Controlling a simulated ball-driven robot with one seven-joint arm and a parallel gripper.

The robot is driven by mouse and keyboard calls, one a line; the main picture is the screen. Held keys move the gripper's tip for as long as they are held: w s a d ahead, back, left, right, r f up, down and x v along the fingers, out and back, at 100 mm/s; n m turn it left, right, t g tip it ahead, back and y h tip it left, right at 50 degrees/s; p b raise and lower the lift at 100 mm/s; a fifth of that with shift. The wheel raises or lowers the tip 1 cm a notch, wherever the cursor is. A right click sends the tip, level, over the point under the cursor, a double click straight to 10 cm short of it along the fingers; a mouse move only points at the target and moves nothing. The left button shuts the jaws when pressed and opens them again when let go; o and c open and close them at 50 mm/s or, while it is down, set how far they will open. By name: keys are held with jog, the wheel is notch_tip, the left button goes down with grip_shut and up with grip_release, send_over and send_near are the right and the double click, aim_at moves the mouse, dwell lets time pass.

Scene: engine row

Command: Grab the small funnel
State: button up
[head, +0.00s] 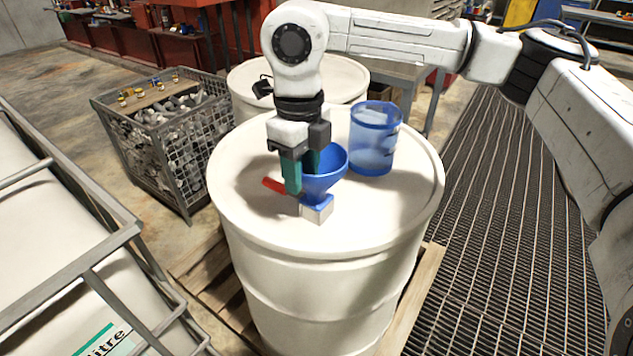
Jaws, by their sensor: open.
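My gripper (303,178) points down at the funnel's left side. Its green-padded fingers are open; the left finger is outside the funnel, in front of its left rim, and the other finger is partly hidden behind or inside the rim. I cannot tell whether either finger touches the funnel.
A blue translucent jug (374,140) stands on the drum just behind and right of the funnel. A red piece (273,185) lies left of my gripper. A second white drum (345,78) is behind. A wire crate (178,140) stands left, and metal grating (490,200) lies right.

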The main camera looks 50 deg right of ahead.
jog(key=shift+f, duration=0.1)
jog(key=shift+c, duration=0.2)
grip_shut()
dwell(0.4)
